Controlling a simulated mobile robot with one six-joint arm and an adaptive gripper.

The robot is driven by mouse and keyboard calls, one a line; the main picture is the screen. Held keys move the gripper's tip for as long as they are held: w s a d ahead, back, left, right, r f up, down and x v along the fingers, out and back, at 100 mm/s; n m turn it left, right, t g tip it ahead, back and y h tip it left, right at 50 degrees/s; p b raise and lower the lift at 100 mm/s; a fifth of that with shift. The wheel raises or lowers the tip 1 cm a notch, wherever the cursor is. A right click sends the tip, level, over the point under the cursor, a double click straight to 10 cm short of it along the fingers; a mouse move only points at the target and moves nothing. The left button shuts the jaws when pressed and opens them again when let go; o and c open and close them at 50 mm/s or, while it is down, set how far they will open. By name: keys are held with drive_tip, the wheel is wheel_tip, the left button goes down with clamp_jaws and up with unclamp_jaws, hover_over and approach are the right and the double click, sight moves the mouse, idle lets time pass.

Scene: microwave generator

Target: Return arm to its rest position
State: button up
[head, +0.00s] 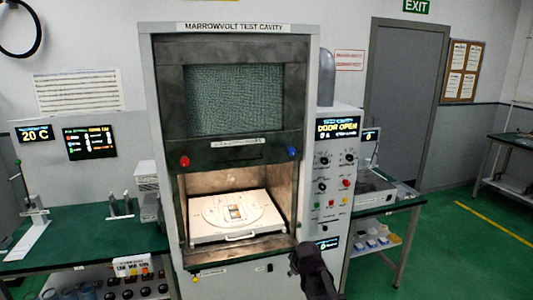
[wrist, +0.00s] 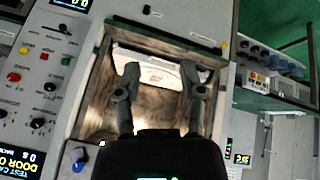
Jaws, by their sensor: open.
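My gripper (head: 297,262) shows dark at the bottom of the head view, just right of the cavity's front lower edge. In the wrist view my gripper (wrist: 160,75) has its two fingers spread apart with nothing between them, in front of the cavity opening. The test cavity (head: 165,160) stands with its mesh-windowed door (head: 235,100) raised. Inside the lit opening a white tray (head: 207,236) with a front handle holds a round plate with a small brownish item at its middle. The tray also shows beyond the fingers in the wrist view (wrist: 150,58).
A control panel (head: 335,185) right of the opening reads DOOR OPEN. Green-topped benches stand left (head: 90,245) and right (head: 400,198), with small equipment on them. A grey door (head: 405,100) is at the back. The green floor (head: 460,250) at the right is clear.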

drive_tip(key=s+d+f+m+g+b, duration=0.1)
drive_tip(key=s+d+f+m+g, duration=0.1)
drive_tip(key=s, duration=0.7)
drive_tip(key=s+d+f+m+g+h+b, duration=0.1)
drive_tip(key=s+d+f+m+g, duration=0.2)
drive_tip(key=s, duration=0.6)
drive_tip(key=shift+s+d+f+m+g, duration=0.15)
drive_tip(key=shift+s+d+m+g, duration=0.1)
drive_tip(key=shift+d+m+g, duration=0.7)
